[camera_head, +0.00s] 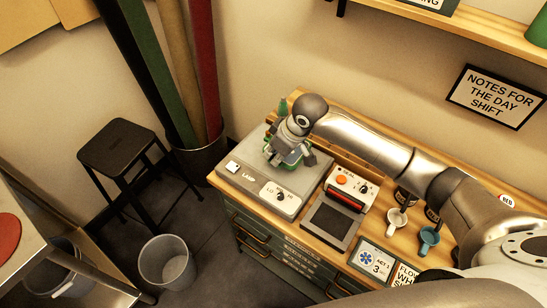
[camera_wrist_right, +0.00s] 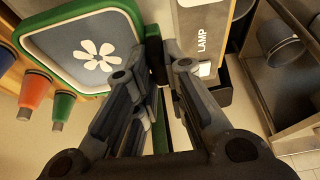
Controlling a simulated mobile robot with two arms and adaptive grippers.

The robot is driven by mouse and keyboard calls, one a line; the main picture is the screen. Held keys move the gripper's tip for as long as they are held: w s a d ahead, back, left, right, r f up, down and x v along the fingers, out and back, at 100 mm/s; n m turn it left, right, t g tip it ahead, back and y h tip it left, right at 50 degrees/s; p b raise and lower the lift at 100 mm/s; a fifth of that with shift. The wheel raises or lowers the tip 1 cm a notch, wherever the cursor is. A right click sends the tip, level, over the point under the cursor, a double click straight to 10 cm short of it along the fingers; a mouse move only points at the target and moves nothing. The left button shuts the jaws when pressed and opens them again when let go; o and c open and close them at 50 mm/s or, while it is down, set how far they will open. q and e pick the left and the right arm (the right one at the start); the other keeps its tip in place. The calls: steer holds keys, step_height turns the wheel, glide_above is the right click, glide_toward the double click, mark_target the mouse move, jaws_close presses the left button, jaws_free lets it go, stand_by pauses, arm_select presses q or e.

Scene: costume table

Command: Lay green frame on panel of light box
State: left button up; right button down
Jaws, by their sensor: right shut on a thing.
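The light box (camera_head: 245,178) is a grey box with a LAMP label and a knob, at the left end of the wooden bench. My right gripper (camera_head: 290,152) is over the light box and hides part of its top panel. In the right wrist view its fingers (camera_wrist_right: 157,58) are shut on the edge of the green frame (camera_wrist_right: 85,52), which has a white flower on a grey-blue face. In the head view only bits of green show around the fingers. The light box's LAMP side (camera_wrist_right: 203,35) shows beside the frame. I cannot tell whether frame and panel touch.
A stool (camera_head: 118,147) and bucket (camera_head: 167,262) stand left.

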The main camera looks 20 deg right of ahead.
steer(key=shift+w+a+f, duration=0.1)
steer(key=shift+w+f, duration=0.3)
step_height(320, 180, down, 3)
steer(key=shift+w+r+p, duration=0.1)
steer(key=shift+p, duration=0.6)
arm_select(q)
steer(key=shift+s+r, duration=0.65)
arm_select(e)
steer(key=shift+f, duration=0.3)
steer(key=c, duration=1.5)
jaws_free()
steer(key=shift+f, duration=0.1)
arm_select(q)
steer(key=shift+w+f+b, duration=0.1)
steer(key=shift+f+b, duration=0.5)
steer(key=shift+b, duration=0.05)
arm_select(e)
steer(key=v, duration=1.2)
